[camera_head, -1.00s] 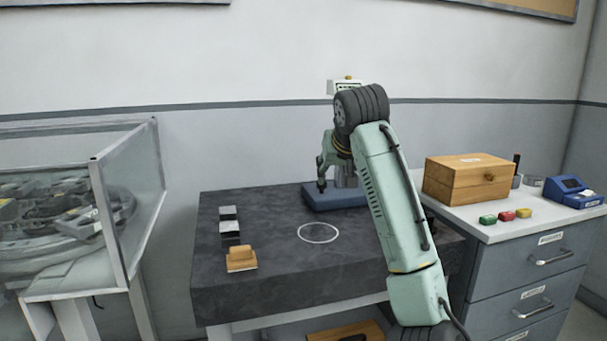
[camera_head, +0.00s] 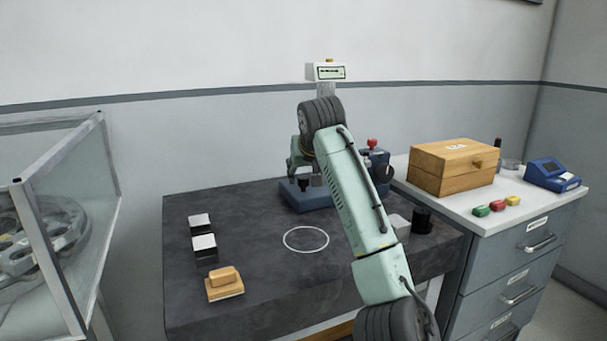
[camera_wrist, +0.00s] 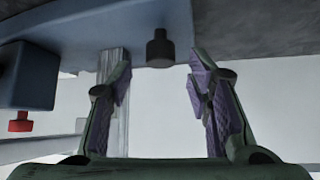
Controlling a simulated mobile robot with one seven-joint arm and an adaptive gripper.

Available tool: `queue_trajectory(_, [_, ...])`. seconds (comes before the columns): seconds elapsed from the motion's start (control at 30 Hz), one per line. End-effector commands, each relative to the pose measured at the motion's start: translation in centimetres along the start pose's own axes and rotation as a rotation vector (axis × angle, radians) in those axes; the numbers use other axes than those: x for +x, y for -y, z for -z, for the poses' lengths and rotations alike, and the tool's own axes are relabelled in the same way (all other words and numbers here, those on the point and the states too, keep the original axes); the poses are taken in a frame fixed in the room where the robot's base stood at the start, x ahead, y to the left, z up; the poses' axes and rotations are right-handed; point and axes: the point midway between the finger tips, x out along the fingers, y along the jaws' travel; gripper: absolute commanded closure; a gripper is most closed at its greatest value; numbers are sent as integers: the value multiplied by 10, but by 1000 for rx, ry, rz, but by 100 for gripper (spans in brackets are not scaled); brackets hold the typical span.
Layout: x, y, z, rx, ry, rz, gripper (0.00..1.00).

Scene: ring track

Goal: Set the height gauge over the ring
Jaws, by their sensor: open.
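The height gauge has a blue base (camera_head: 300,197) on the dark stone slab, behind the white ring (camera_head: 306,228). Its display head (camera_head: 330,72) stands up above my arm, and a red knob (camera_head: 372,143) shows at the right. My arm hides much of its column. The ring is a bare white outline. My gripper (camera_head: 303,183) is open, in front of the gauge. In the wrist view, my open fingers (camera_wrist: 160,88) point toward the gauge; its pale column (camera_wrist: 113,70) shows partly behind the left finger, and a black knob (camera_wrist: 160,48) shows above the gap.
Several dark and silver blocks (camera_head: 204,248) and a wooden block (camera_head: 224,283) stand on the slab's left. A dark cylinder (camera_head: 423,220) stands at the right. A wooden box (camera_head: 453,168) sits on the cabinet. A glass case (camera_head: 85,215) is at the left.

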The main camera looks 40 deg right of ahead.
Motion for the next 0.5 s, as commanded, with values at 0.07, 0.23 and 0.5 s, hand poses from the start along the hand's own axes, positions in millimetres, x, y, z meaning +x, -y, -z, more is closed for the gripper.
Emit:
queue_trajectory(0.07, [11, 0, 1, 0, 1, 0, 54])
queue_trajectory(0.23, [26, 0, 1, 0, -1, 1, 54])
queue_trajectory(0.5, [30, 0, 0, -1, -1, 1, 54])
